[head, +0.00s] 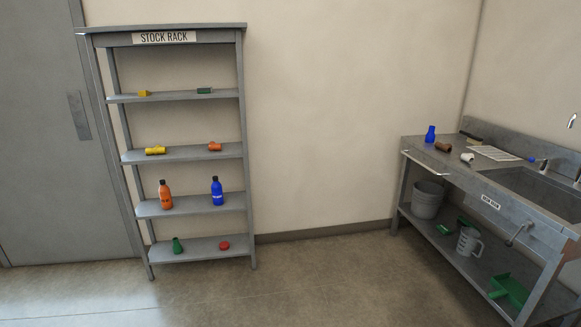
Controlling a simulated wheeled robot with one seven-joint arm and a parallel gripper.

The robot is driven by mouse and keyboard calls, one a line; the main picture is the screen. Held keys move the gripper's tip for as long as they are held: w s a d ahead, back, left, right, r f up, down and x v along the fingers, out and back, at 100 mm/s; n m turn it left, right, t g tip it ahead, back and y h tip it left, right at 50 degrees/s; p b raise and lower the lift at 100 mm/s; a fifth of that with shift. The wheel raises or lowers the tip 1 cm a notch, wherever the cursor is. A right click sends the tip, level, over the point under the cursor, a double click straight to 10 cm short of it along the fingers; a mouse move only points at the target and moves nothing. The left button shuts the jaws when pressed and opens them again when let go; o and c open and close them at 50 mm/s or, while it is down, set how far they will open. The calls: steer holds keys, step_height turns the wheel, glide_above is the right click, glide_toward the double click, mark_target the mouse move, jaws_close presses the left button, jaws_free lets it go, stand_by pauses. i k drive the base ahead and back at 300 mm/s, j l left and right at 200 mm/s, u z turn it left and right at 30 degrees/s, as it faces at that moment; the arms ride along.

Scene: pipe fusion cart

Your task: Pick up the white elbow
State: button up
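A small white piece (467,157), which looks like the white elbow, lies on the metal sink bench (420,150) at the right of the head view. It is too small to make out its exact shape. A brown fitting (443,147) lies just to its left, and a blue bottle-shaped piece (430,133) stands farther left. A whitish sheet (495,153) lies to its right. My gripper is not in view.
A stock rack (186,97) with fittings and bottles stands against the back wall. Under the bench, a shelf holds a bucket (427,200), a jug (468,242) and a green dustpan (508,290). The floor between is clear.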

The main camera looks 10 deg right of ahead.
mark_target(468, 158)
steer(key=i, duration=1.85)
steer(key=i+z, duration=0.25)
steer(key=i, duration=0.4)
steer(key=i+z, duration=0.25)
steer(key=i, duration=0.35)
steer(key=i+j+z, duration=0.25)
steer(key=i, duration=0.4)
steer(key=i+z, duration=0.3)
steer(key=i, duration=0.15)
steer(key=i+j+z, duration=0.3)
steer(key=i, duration=0.15)
steer(key=i+l, duration=0.05)
steer(key=l, duration=0.05)
